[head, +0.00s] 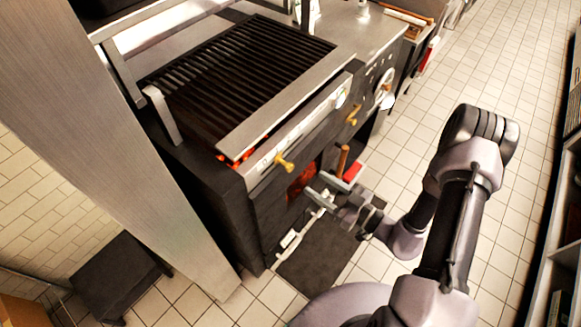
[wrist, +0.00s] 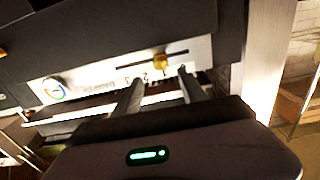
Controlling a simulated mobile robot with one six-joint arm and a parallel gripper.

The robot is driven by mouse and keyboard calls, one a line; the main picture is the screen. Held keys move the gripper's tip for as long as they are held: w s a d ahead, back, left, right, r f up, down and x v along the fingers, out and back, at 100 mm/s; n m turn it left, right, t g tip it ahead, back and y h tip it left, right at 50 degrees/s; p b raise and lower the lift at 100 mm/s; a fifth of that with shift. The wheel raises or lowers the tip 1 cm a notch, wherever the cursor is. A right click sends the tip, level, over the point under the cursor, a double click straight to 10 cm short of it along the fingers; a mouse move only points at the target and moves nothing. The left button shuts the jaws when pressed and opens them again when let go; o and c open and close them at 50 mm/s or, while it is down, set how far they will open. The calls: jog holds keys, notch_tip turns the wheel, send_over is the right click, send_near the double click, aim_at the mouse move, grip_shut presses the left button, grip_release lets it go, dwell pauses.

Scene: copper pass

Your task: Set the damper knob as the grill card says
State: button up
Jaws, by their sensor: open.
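A brass knob (head: 285,163) sits on the pale front plate (head: 305,137) of the charcoal grill. In the wrist view the brass knob (wrist: 160,63) stands at a dark straight slot in the plate (wrist: 110,78), with small markings beside it that are too blurred to read. My gripper (head: 318,188) is open and empty, in front of the grill, below and right of this knob. In the wrist view its two fingers (wrist: 160,78) point at the knob, with a gap visible between them and no clear contact. I cannot make out a readable grill card.
The grill grate (head: 245,75) lies above glowing coals. A second brass knob (head: 353,115) is farther along the front. A round dial (wrist: 53,88) is at the plate's other end. A steel post (head: 130,150) stands at left. A dark mat (head: 318,250) lies below; tiled floor is open at right.

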aim_at(292, 168)
jog(key=b+x, duration=0.2)
jog(key=x, duration=0.8)
jog(key=shift+w+a, duration=0.1)
jog(key=shift+a, duration=0.15)
grip_shut()
dwell(0.8)
